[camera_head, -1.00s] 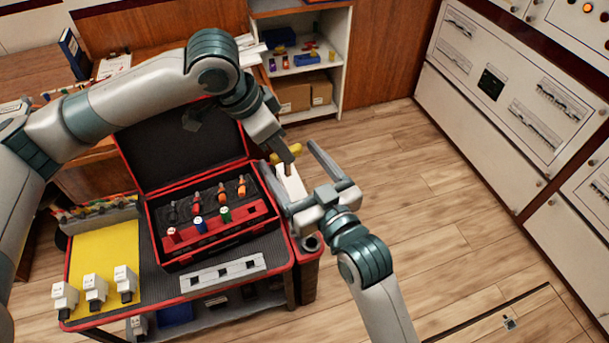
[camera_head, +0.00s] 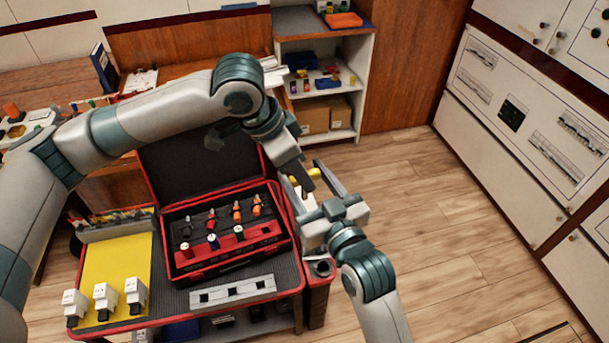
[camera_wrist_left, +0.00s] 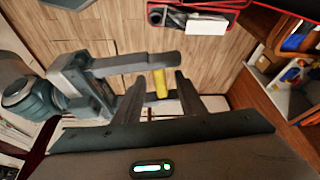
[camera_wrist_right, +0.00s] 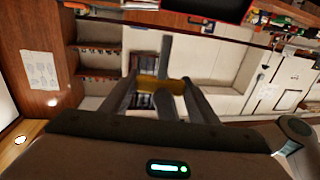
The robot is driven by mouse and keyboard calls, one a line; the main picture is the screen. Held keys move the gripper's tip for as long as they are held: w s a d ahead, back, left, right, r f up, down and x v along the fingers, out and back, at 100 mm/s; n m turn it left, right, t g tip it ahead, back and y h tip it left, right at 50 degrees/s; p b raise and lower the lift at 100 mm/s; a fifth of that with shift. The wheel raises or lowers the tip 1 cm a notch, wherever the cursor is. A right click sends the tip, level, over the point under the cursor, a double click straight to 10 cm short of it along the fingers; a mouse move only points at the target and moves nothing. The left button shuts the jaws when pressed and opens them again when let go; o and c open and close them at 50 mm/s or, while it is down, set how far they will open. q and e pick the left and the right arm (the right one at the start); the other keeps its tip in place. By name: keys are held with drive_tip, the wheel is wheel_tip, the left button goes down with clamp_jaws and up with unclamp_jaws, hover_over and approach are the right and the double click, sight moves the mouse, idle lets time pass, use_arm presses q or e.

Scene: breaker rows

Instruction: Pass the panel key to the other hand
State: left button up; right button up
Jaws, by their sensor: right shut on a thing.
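The yellow panel key (camera_head: 316,173) is held in the air right of the open case. My right gripper (camera_head: 316,188) is shut on it; the key spans between its fingers in the right wrist view (camera_wrist_right: 160,85). My left gripper (camera_head: 303,181) reaches in from the upper left, with its fingers close to the key. In the left wrist view the key (camera_wrist_left: 161,83) appears between the left fingers, which are apart. Whether they touch it cannot be told. The gripper fingers hide part of the key in the head view.
An open red-edged black case (camera_head: 225,265) with several screwdrivers stands on the cart. White breakers (camera_head: 104,300) stand on a yellow mat (camera_head: 117,258), and a slotted white strip (camera_head: 232,291) lies in front of the case. A shelf (camera_head: 352,85) stands behind; floor is clear right.

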idle(0.3)
use_arm(q)
drive_tip(key=v, duration=1.2)
